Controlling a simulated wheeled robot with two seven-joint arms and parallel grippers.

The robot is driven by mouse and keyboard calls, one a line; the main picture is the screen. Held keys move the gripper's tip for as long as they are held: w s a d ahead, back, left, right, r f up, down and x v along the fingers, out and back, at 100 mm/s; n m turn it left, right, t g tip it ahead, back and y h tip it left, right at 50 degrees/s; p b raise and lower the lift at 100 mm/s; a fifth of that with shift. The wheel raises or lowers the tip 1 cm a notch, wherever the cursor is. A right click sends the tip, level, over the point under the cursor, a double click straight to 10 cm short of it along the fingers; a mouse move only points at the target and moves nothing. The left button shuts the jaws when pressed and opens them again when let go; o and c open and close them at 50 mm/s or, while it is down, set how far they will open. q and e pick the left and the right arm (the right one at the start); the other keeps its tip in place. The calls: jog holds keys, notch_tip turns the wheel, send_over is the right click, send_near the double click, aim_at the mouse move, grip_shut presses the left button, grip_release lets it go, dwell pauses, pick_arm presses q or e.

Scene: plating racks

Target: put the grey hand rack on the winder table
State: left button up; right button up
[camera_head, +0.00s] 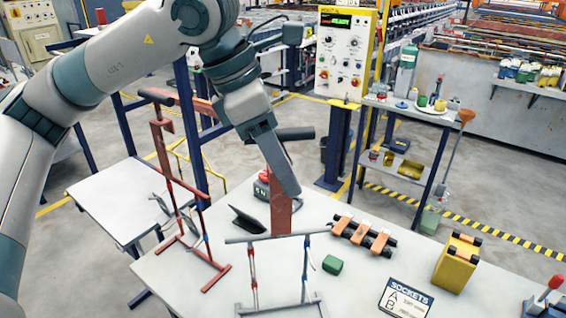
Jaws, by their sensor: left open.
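I cannot tell which surface is the winder table; a smaller, lower light table (114,203) stands at the left. My right gripper is out of view.
A red-brown rack (158,137) stands at the table's left side. A red-brown upright (281,215) is behind my left gripper.

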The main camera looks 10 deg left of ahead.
pick_arm(q)
jog(key=shift+a+r+b, duration=0.15)
jog(key=shift+r+b, duration=0.2)
jog(key=b+v, duration=0.2)
jog(key=v, duration=0.8)
jog(key=shift+r, duration=0.2)
jog(key=shift+s+a+r+b, duration=0.15)
jog(key=shift+r+b, duration=0.15)
jog(key=shift+r, duration=0.1)
dwell(0.7)
